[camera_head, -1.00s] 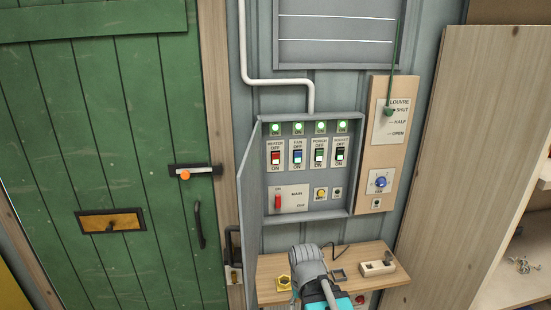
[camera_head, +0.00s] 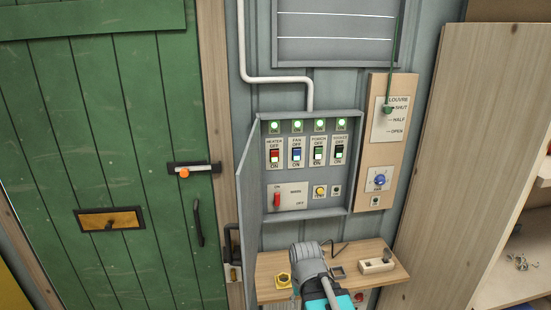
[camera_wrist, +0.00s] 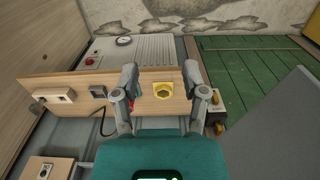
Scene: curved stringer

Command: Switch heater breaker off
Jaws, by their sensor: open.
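The heater breaker (camera_head: 275,154) is the leftmost of a row of breakers in the open grey panel (camera_head: 352,190). It has a red part above a white part, between the marks OFF above and ON below. A green lamp (camera_head: 274,127) glows above it. My gripper (camera_wrist: 166,82) is open and empty in the wrist view, its two fingers spread on either side of a yellow-framed fitting (camera_wrist: 163,90) on the wooden shelf. In the head view my arm is below the panel, over the shelf, apart from the breaker. The fingers are not clear there.
The panel door (camera_head: 249,190) stands open at the left. The fan breaker (camera_head: 296,154) and others sit close to the right of the heater breaker, with a red main switch (camera_head: 277,199) below. The wooden shelf (camera_head: 272,264) juts out under the panel.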

